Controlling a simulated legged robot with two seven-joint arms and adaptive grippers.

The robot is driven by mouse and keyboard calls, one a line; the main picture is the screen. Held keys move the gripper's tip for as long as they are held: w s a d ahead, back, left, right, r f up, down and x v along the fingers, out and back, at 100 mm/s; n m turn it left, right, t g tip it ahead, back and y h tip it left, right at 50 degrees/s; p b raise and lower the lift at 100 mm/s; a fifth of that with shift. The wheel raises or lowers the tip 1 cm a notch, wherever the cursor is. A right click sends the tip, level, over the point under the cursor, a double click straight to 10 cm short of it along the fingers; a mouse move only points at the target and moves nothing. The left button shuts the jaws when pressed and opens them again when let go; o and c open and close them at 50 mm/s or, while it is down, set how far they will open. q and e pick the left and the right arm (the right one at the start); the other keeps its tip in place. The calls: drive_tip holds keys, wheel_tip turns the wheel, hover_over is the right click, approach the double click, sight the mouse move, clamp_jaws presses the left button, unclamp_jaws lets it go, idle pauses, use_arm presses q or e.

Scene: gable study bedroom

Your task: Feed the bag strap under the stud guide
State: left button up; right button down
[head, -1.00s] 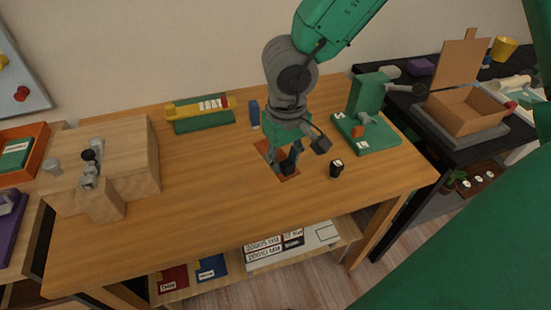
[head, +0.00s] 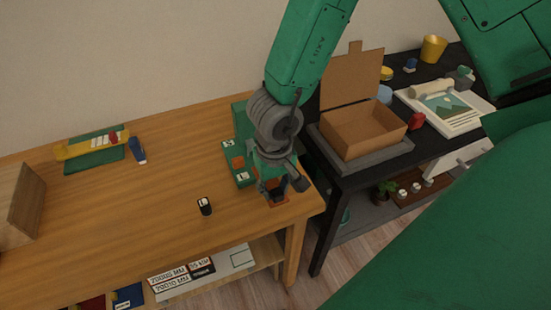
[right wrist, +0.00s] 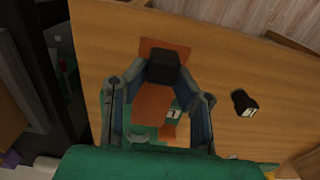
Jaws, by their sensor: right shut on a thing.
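An orange-brown flat strap (right wrist: 152,104) lies in line with a green base (head: 228,155) near the table's right end. A dark block (right wrist: 165,68) sits on the strap's outer end. My right gripper (right wrist: 167,76) points down there, its fingertips closed on that block. In the head view my right gripper (head: 274,188) hides most of the strap; a bit of orange shows beside it. The green base carries a small orange part and white labels; its upright is partly behind my arm. I cannot make out the stud guide clearly. My left gripper is not in view.
A blue object (head: 137,150) and a yellow piece on a green mat (head: 95,160) lie farther left. An open cardboard box (head: 362,133) stands on the black desk. The table's middle is clear.

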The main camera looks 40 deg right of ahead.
sight(277, 184)
drive_tip(key=shift+w+d+f+b, duration=0.3)
drive_tip(key=shift+w+d+f, duration=0.1)
drive_tip(key=shift+f, duration=0.15)
drive_tip(key=shift+w+d+f+b, duration=0.55)
drive_tip(key=shift+d+f+b, duration=0.1)
drive_tip(key=shift+f, duration=0.2)
drive_tip(key=shift+w+a+f+b, duration=0.2)
drive_tip(key=shift+w+f+b, duration=0.3)
drive_tip(key=shift+w+r, duration=0.1)
drive_tip(key=shift+w, duration=0.65)
drive_tip(key=shift+w+d, duration=0.3)
drive_tip(key=shift+w, duration=0.3)
drive_tip(key=shift+w+d, duration=0.3)
drive_tip(key=shift+w, duration=0.3)
drive_tip(key=shift+w+p, duration=0.25)
drive_tip(key=shift+p, duration=0.1)
drive_tip(key=shift+w+p, duration=0.45)
drive_tip(key=shift+w, duration=0.05)
drive_tip(key=shift+w+p, duration=0.3)
drive_tip(key=shift+w, duration=0.05)
drive_tip(key=shift+w+d, duration=0.15)
drive_tip(key=shift+d, duration=0.1)
drive_tip(key=shift+w+p, duration=0.1)
drive_tip(key=shift+p, duration=0.65)
